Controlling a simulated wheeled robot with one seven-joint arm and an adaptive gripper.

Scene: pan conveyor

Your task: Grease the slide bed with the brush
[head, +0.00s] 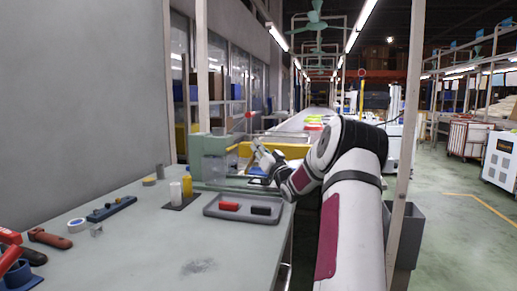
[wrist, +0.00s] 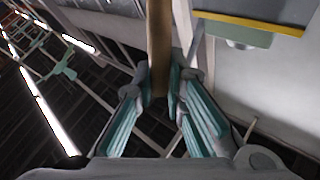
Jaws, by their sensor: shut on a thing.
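My gripper (wrist: 162,88) is shut on a flat brown handle (wrist: 159,40), which looks like the brush's. The handle runs up out of the top of the wrist view, so the bristles are hidden. In the head view my gripper (head: 262,155) is small and tilted, beside the green machine (head: 209,158) at the far end of the bench. The slide bed seems to be the low part at the machine's base (head: 236,184). My arm partly covers the area to its right. I cannot tell whether the brush touches the bed.
A yellow bar (head: 290,151) crosses behind my gripper. A grey tray (head: 240,216) with a red and a black block lies in front of the machine. White and yellow cylinders (head: 176,193) stand left of it. The bench's front middle (head: 190,245) is clear. A post stands right.

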